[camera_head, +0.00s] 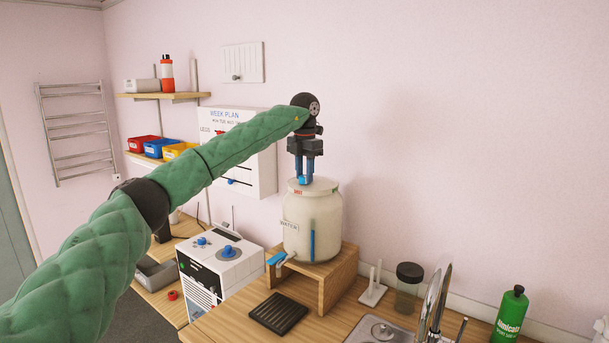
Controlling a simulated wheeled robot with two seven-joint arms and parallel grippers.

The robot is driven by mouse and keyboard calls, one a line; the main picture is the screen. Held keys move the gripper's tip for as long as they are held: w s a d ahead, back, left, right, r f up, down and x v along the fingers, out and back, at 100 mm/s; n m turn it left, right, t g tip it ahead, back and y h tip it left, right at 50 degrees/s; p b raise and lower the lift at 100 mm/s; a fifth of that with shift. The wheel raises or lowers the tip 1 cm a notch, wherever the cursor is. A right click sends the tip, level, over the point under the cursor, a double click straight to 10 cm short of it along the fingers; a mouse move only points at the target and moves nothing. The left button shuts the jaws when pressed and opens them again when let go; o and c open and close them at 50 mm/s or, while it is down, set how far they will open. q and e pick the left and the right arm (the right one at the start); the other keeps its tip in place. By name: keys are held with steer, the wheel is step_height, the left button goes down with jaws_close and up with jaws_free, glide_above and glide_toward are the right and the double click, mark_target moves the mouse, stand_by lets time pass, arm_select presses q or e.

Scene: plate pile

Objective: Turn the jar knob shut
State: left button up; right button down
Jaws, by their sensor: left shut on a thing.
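The cream jar (322,225), labelled WATER, stands upright on a wooden stand (338,283). Its pale lid (322,186) has small coloured marks, one red, on the front rim. A small blue knob (303,181) sits on top of the lid. My left gripper (303,177) points straight down over the lid and is shut on the knob. The fingers hide part of the knob, and its exact angle is hard to tell. My right gripper is out of view.
A white box with blue knobs (225,265) stands left of the jar. A black drip mat (278,313) lies in front. A dark-lidded glass jar (408,287), a metal faucet (436,300) and a green bottle (510,315) stand to the right.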

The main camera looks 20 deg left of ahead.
mark_target(304, 176)
arm_select(q)
steer(key=shift+m, duration=5.4)
steer(key=shift+r, duration=0.1)
steer(key=o, duration=1)
steer(key=shift+c, duration=0.2)
steer(key=shift+r+b, duration=0.3)
steer(key=shift+b, duration=0.05)
steer(key=shift+r+b, duration=1.1)
steer(key=shift+r, duration=2.4)
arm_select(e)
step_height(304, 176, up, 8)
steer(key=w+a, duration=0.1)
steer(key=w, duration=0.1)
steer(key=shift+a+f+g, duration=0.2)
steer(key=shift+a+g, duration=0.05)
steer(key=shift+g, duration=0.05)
